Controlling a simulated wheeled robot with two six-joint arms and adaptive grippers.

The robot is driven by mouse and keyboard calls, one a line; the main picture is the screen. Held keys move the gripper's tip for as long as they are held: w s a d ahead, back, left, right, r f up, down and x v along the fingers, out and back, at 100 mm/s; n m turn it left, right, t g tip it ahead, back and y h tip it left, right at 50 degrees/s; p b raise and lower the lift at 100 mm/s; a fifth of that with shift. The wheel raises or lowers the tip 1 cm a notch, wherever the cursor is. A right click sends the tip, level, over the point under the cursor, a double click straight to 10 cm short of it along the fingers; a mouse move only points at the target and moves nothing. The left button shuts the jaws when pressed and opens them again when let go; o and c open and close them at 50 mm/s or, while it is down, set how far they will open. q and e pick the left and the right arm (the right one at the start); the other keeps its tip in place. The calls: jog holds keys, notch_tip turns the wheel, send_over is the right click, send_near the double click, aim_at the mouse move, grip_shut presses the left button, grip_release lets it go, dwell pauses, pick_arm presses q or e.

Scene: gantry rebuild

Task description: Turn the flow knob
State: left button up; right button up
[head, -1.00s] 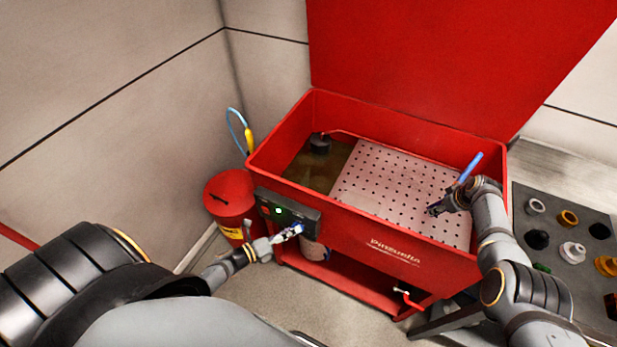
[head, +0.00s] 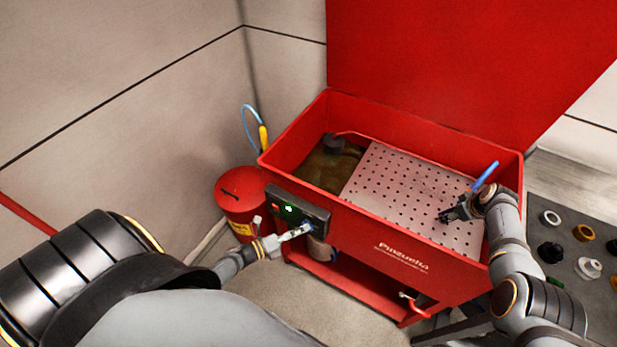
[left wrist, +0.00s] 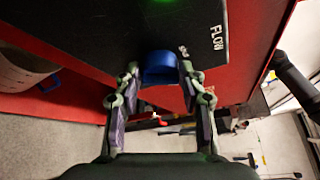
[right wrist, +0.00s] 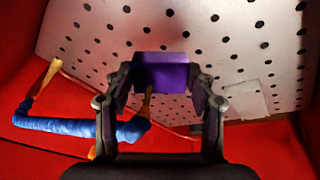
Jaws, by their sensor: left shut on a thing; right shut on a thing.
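The flow knob (left wrist: 160,68) is blue and sits at the edge of the dark control panel (left wrist: 110,30), beside the white word FLOW in the left wrist view. My left gripper (left wrist: 160,85) has its fingers on both sides of the knob, shut on it. In the head view this gripper (head: 305,229) is at the lower edge of the panel (head: 300,211), and the knob is mostly hidden. My right gripper (right wrist: 160,88) is shut on a purple block (right wrist: 160,72) over the perforated tray. A blue handle (right wrist: 80,127) extends to its left.
The red washer tub (head: 300,190) holds the perforated tray (head: 400,185) and brown liquid at its left. A red bin (head: 240,205) stands left of the tub. A grey board with several parts (head: 575,215) is at the right.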

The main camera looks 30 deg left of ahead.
pick_arm(q)
jog(key=shift+f, duration=0.1)
jog(key=o, duration=1.1)
jog(key=shift+a, duration=0.1)
jog(key=shift+s, duration=0.1)
jog(key=v, duration=0.7)
jog(key=shift+s+a, duration=0.1)
